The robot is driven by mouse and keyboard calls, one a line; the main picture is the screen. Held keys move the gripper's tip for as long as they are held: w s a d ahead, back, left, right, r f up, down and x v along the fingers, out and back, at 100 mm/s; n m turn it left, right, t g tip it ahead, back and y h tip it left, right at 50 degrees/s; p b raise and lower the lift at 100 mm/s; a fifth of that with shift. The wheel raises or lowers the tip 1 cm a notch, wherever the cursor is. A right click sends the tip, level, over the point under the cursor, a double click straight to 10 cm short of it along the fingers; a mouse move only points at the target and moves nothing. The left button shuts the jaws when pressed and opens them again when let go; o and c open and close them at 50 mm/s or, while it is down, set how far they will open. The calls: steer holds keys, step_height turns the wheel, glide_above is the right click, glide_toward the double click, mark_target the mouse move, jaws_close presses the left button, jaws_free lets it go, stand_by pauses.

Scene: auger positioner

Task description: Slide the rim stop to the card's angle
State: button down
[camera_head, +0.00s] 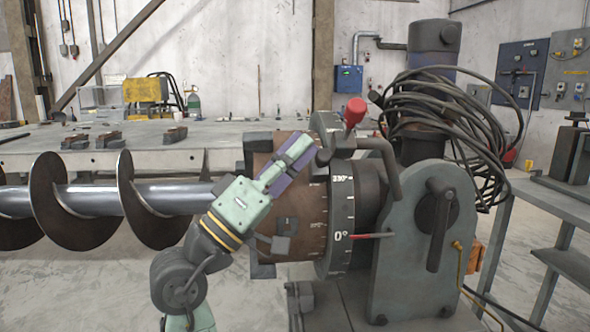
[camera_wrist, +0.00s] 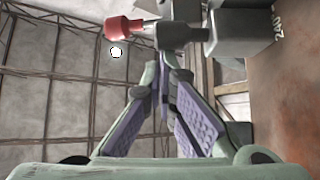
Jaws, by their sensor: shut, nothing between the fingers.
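The rim stop shows in the head view as a dark block and rod with a red knob (camera_head: 355,110), at the top of the graduated rim (camera_head: 341,215). In the wrist view its red knob (camera_wrist: 117,27) is at upper left and its dark block (camera_wrist: 240,32) at upper right, beside a "240" mark. My gripper (camera_head: 308,147) is shut and empty, its tips just left of the stop. In the wrist view my gripper (camera_wrist: 165,62) has its tips just below the dark rod; contact cannot be told. A red pointer (camera_head: 370,236) sits by the 0° mark. I cannot make out an angle card.
The auger (camera_head: 100,200) runs left from the brown drum (camera_head: 305,235). A crank handle (camera_head: 438,225) and coiled black cables (camera_head: 450,110) are on the right. A long bench (camera_head: 60,150) stands behind, and a grey side table (camera_head: 550,195) at right.

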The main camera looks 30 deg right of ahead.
steer(key=s+a+f+m+g+b, duration=0.1)
steer(key=s+f+m+g+b, duration=0.1)
steer(key=f+b, duration=0.4)
steer(key=s+a+f+m+g+b, duration=0.1)
steer(key=f+m+g+b, duration=0.4)
steer(key=b, duration=0.5)
steer(key=shift+s+f+m+h+b, duration=0.4)
steer(key=shift+s+f+m, duration=0.2)
steer(key=shift+s+f, duration=0.15)
steer(key=shift+w+r, duration=0.1)
